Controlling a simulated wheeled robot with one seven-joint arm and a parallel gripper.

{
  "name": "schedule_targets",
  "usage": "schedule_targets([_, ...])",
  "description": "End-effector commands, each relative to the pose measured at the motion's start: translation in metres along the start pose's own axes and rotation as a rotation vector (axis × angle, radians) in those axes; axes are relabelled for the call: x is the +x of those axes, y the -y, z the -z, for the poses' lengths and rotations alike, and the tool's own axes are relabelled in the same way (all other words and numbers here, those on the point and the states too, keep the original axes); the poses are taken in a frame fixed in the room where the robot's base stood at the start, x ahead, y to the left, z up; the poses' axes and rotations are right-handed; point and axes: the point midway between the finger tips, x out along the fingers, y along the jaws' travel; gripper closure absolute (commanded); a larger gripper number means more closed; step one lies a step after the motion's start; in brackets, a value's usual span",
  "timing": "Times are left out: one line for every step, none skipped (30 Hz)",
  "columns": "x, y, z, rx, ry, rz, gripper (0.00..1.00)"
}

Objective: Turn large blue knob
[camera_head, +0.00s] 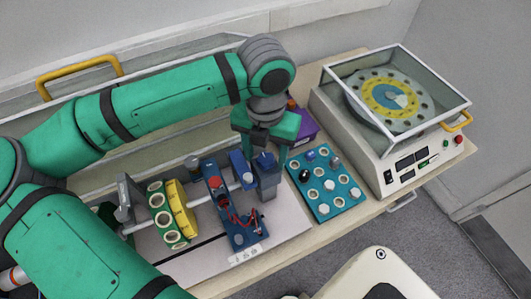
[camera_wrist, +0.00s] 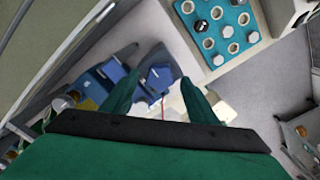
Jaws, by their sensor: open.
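The large blue knob (camera_wrist: 160,78) shows in the wrist view as a dark blue, faceted top, lying between my two green fingers. In the head view it (camera_head: 265,161) appears on top of a grey-blue block at the right end of the rig, partly hidden by my gripper. My gripper (camera_head: 262,152) is open and points down over this block, one finger to each side. It also shows in the wrist view (camera_wrist: 161,80), with nothing clamped in it. I cannot tell whether the fingertips are level with the knob or still above it.
A second blue block (camera_head: 241,167) stands close left of the knob. A blue plate with red wires (camera_head: 232,215) and a yellow disc (camera_head: 181,208) are farther left. A teal tray of sockets (camera_head: 338,196) lies right, before a glass-lidded machine (camera_head: 390,160).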

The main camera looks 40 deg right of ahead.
Motion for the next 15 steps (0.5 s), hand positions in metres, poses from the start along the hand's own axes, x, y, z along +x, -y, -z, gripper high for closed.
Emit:
schedule_targets([0.0, 0.0, 0.0, 0.0, 0.0, 0.0, 0.46])
schedule_targets([0.0, 0.0001, 0.0, 0.0, 0.0, 0.0, 0.46])
schedule_targets([-0.0001, 0.0001, 0.0, 0.0, 0.0, 0.0, 0.46])
schedule_targets([-0.0001, 0.0001, 0.0, 0.0, 0.0, 0.0, 0.46])
schedule_targets([-0.0001, 0.0, 0.0, 0.0, 0.0, 0.0, 0.51])
schedule_targets([-0.0002, 0.0, 0.0, 0.0, 0.0, 0.0, 0.61])
schedule_targets([-0.0002, 0.0, 0.0, 0.0, 0.0, 0.0, 0.68])
schedule_targets([-0.0002, 0.0001, -0.0001, 0.0, 0.0, 0.0, 0.75])
schedule_targets([-0.0003, 0.0001, -0.0001, 0.0, 0.0, 0.0, 0.85])
schedule_targets([-0.0003, 0.0001, -0.0001, 0.0, 0.0, 0.0, 0.88])
schedule_targets([-0.0003, 0.0001, -0.0001, 0.0, 0.0, 0.0, 0.88])
schedule_targets([-0.0003, 0.0001, -0.0001, 0.0, 0.0, 0.001, 0.88])
schedule_targets([-0.0004, 0.0002, -0.0001, 0.001, 0.001, 0.001, 0.88])
schedule_targets([-0.0004, 0.0002, -0.0001, 0.002, 0.001, 0.001, 0.88])
schedule_targets([-0.0004, 0.0002, -0.0001, 0.004, 0.001, 0.001, 0.88])
